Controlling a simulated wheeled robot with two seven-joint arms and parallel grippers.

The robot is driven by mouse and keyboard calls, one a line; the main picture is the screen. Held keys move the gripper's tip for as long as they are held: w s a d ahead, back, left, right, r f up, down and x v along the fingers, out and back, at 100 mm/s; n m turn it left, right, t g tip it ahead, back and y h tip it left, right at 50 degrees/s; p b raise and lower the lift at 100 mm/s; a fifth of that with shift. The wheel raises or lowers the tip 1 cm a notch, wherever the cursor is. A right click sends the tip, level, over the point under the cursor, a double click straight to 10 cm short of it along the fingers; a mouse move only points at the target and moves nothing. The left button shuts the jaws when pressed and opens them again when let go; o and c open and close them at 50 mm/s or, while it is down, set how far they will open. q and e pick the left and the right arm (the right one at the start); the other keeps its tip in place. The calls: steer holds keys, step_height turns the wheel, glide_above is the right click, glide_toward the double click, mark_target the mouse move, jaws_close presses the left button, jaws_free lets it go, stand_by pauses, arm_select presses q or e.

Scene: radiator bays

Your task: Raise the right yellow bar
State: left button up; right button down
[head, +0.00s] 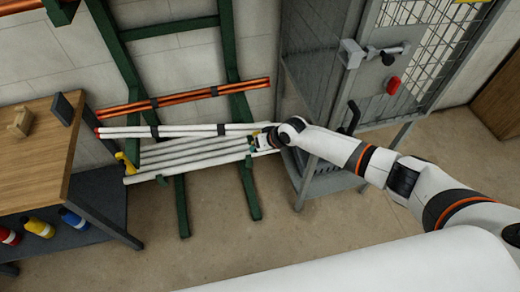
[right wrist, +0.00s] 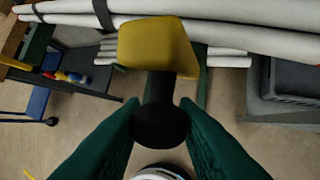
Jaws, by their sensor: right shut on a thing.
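The right yellow bar shows in the right wrist view as a chunky yellow block (right wrist: 157,47) with a black stem and rounded end below it. My right gripper (right wrist: 160,125) has its green fingers on either side of the black end and is shut on it. In the head view my right gripper (head: 264,138) is at the right end of the white pipes, and the bar is mostly hidden there. Another yellow bar (head: 126,162) stands tilted at the left end of the pipes. My left gripper is in neither view.
A green rack (head: 231,62) against the wall carries copper pipes (head: 185,98) and white pipes (head: 190,158). A wooden-topped bench (head: 35,150) with coloured bottles below stands left. A grey mesh cage (head: 330,90) with a red knob stands right.

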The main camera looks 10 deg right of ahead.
steer(key=shift+w+r, duration=1)
steer(key=shift+w, duration=0.4)
steer(key=c, duration=1.2)
jaws_free()
steer(key=shift+a, duration=0.1)
steer(key=shift+o, duration=0.2)
steer(key=shift+s+f, duration=0.15)
steer(key=shift+s, duration=0.05)
steer(key=shift+d, duration=0.2)
steer(key=b+v, duration=0.1)
steer(key=v, duration=1.1)
steer(key=shift+a+b, duration=0.15)
steer(key=shift+b, duration=0.2)
steer(key=shift+s, duration=0.15)
